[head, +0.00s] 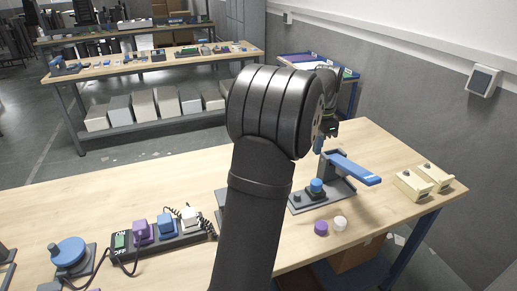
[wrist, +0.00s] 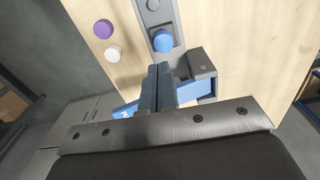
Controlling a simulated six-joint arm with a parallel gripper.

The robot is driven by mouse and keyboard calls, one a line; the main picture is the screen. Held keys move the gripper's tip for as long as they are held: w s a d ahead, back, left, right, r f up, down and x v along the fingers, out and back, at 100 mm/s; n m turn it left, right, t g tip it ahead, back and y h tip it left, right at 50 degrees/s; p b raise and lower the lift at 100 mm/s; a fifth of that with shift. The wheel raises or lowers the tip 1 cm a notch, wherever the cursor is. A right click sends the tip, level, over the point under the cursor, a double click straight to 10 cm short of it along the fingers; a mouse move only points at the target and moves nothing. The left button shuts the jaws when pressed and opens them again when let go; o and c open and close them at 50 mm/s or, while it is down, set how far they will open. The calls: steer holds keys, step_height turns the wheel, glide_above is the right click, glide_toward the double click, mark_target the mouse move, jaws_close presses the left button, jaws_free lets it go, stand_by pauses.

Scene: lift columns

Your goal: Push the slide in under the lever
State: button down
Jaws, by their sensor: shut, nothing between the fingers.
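The lever (head: 355,168) is a blue bar raised and pointing to the right from a grey post on a grey base plate (head: 342,188). A blue round cap (head: 316,186) stands on the plate beside the lever, on what looks like the dark slide; it also shows in the wrist view (wrist: 163,42). In the wrist view the lever (wrist: 124,109) passes behind my gripper (wrist: 158,70), with its grey post (wrist: 202,62) to the right. My gripper is shut and empty, above the fixture near the lever's post.
A purple disc (head: 320,228) and a white disc (head: 340,223) lie in front of the plate. A power strip (head: 158,238) with plugs and a blue knob device (head: 69,252) are at the left. Bare table lies behind them.

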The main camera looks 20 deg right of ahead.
mark_target(317, 181)
steer(key=shift+w+a+f+m, duration=0.1)
steer(key=shift+a+f+m, duration=1.55)
steer(key=shift+f, duration=1.3)
steer(key=shift+s+a+f+m, duration=0.1)
steer(key=shift+a+f+m, duration=0.95)
steer(key=shift+f+m, duration=1.55)
steer(key=shift+w+a+f+m, duration=0.1)
steer(key=shift+a+f+m, duration=1.4)
steer(key=shift+f, duration=1.75)
steer(key=shift+d+f, duration=0.15)
steer(key=shift+d, duration=5.4)
steer(key=shift+a, duration=0.25)
steer(key=shift+r, duration=3.05)
steer(key=shift+f, duration=0.1)
